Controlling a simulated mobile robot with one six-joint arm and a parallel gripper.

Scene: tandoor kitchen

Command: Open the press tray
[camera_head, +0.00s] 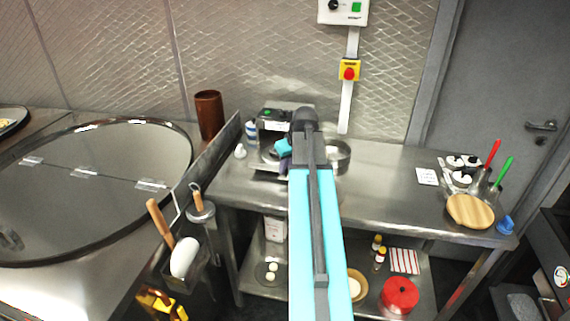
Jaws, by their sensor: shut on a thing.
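The press (272,125) is a small steel machine with a green button, standing at the left end of the steel counter. Its lower front and the tray (262,165) are partly covered by my arm and wrist, so how far the tray stands out cannot be told. My gripper (284,163) is small and dark below a teal wrist part, at the front of the press. It is shut on the press tray; the fingertips and the exact contact are mostly hidden.
My arm crosses the counter's middle. A round steel pan (340,155) stands right of the press. A brown cylinder (209,115) and an upright metal panel (207,163) stand left, beside the large round tandoor lid (90,200). A wooden board (470,211) lies at the right.

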